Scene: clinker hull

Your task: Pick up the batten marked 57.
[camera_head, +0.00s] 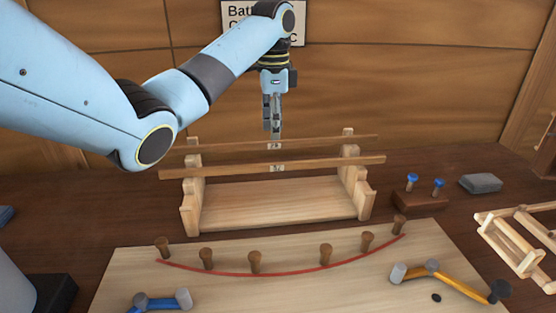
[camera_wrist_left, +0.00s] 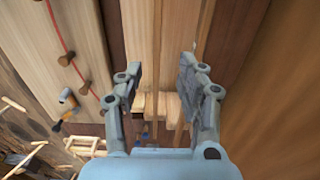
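Two thin wooden battens lie across a wooden rack (camera_head: 280,200). The front batten (camera_head: 330,162) has a small white label that may read 57, but the digits are too small to be sure. The back batten (camera_head: 335,140) has another small label, hard to read. My left gripper (camera_head: 273,128) points down above the rack, its fingertips near the back batten in the head view. In the left wrist view the gripper (camera_wrist_left: 160,72) is open and empty, with one batten (camera_wrist_left: 157,40) running below the gap and another (camera_wrist_left: 204,35) by the right finger. My right gripper is out of view.
A pale board (camera_head: 330,285) in front holds several pegs and a curved red strip (camera_head: 290,273). A blue-handled tool (camera_head: 160,302) and an orange-handled tool (camera_head: 455,282) lie on it. A peg block (camera_head: 420,201), grey block (camera_head: 480,183) and wooden frame (camera_head: 515,240) stand right. A wooden wall rises behind.

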